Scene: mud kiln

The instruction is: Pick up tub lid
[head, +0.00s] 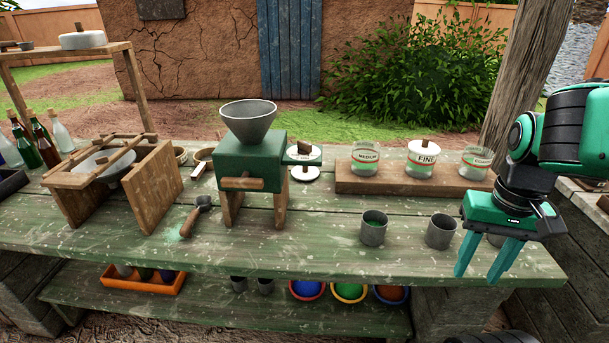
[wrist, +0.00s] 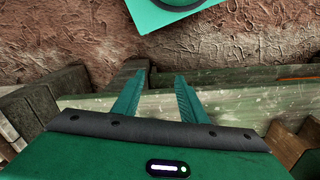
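Three clear tubs with paper labels stand in a row on a wooden board: one marked MEDIUM (head: 365,163), one marked FINE (head: 421,167), and a right one (head: 475,163) whose label is hard to read. The FINE tub wears a white lid (head: 423,147) with a wooden knob; the other two look uncovered. Two more white lid-like discs, a rear one (head: 310,154) and a front one (head: 304,174), lie beside the green mill (head: 248,160), partly hidden by it. My gripper (head: 475,276) is open and empty at the table's right front, fingers pointing down. It also shows in the wrist view (wrist: 162,78).
Two grey metal cups, a left one (head: 374,228) and a right one (head: 441,231), stand in front of the board, left of my gripper. A scoop (head: 196,214) and a wooden sieve stand (head: 152,185) are farther left. A wooden post (head: 530,70) rises behind. The front tabletop is mostly clear.

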